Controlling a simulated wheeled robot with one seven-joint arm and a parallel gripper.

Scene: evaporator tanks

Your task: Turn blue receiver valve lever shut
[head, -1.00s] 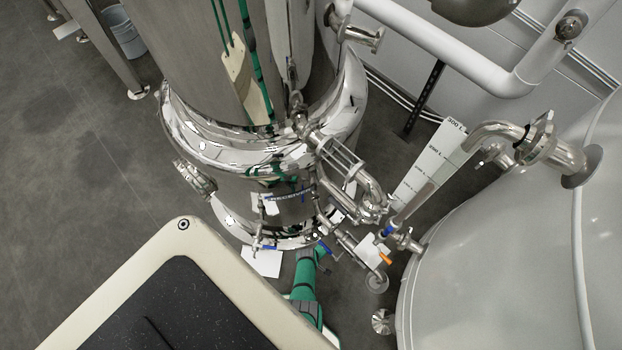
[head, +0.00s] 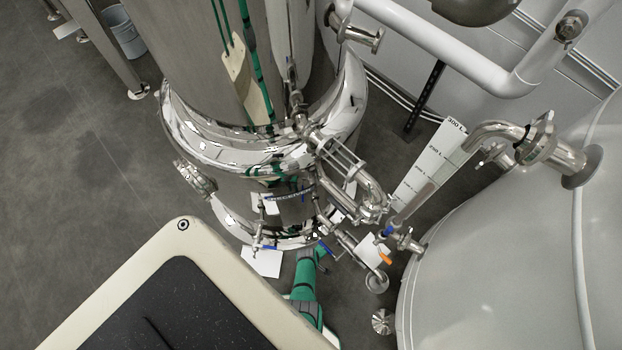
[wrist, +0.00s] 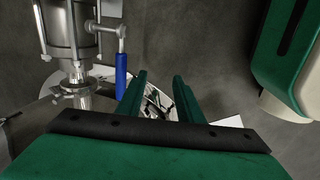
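The blue valve lever (wrist: 121,73) hangs from a steel valve (wrist: 70,40) in the upper left of the wrist view. It lies just left of my gripper (wrist: 160,78). My gripper's two green fingers are apart with nothing between them, and the left fingertip is close to the lever's lower end. I cannot tell whether they touch. In the head view, a small blue lever (head: 326,248) shows at the foot of the steel receiver tank (head: 225,200), just beyond my green arm. My fingers are hard to make out there.
Another blue lever (head: 268,248) sits lower left on the tank, and a blue handle (head: 389,230) and an orange lever (head: 385,259) to the right. Steel pipes (head: 370,195) crowd above. A large white tank (head: 510,260) stands at right. Floor at left is open.

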